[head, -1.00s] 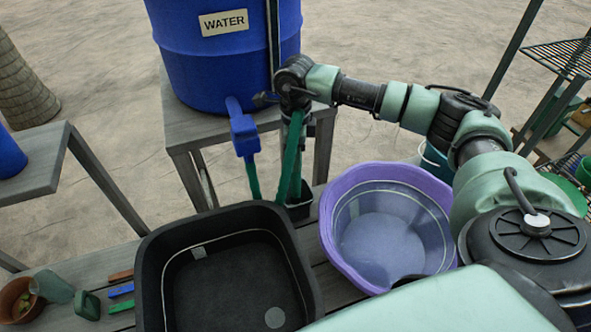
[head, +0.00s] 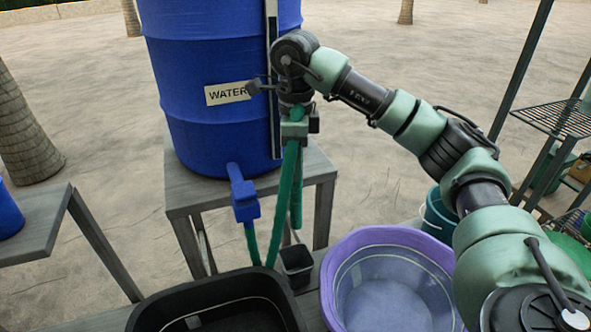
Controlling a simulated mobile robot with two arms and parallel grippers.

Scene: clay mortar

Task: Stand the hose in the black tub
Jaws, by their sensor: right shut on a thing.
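The green hose (head: 284,195) runs from the blue tap (head: 244,200) on the water barrel, dips behind the black tub's far edge and rises to my right gripper (head: 295,130). The gripper points down and is shut on the hose high up, in front of the barrel's stand. A shorter green length hangs from the gripper above a small black pot (head: 296,266). The black tub (head: 165,307) is at the bottom, partly cut off by the frame. No hose shows inside its visible part. My left gripper is not in view.
A purple basin (head: 345,250) stands right of the tub, below my right arm. The blue water barrel (head: 205,130) is on a grey stand (head: 318,165) behind. A teal bucket (head: 438,215) and wire shelves (head: 560,118) are at right.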

